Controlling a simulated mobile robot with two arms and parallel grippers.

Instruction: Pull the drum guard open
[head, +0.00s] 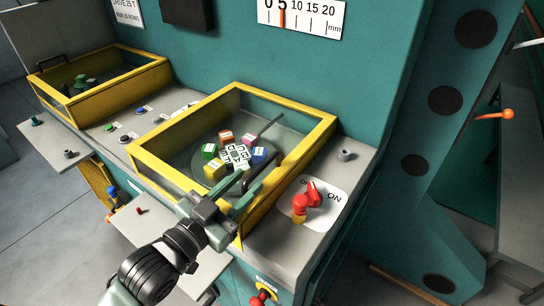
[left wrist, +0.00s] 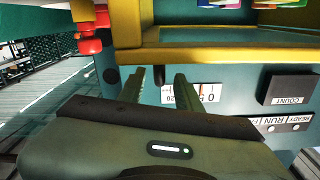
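The drum guard (head: 284,104) is a yellow frame with clear panes in the middle of the head view. It looks closed over a round drum carrying several coloured blocks. A black handle (head: 264,172) shows at its front side. My left gripper (head: 244,197) is at the guard's front edge, close to the handle. In the left wrist view its two fingers (left wrist: 161,76) are apart, with a dark handle end (left wrist: 159,75) showing between their tips, below the yellow frame (left wrist: 220,55). I cannot tell whether they touch it. My right gripper is not in view.
A second yellow-framed box (head: 110,93) stands at the left. A red ON switch (head: 313,194) and red knob (head: 300,203) are right of the guard. A teal column (head: 430,130) rises at the right. The grey floor (head: 50,225) at the left is mostly clear.

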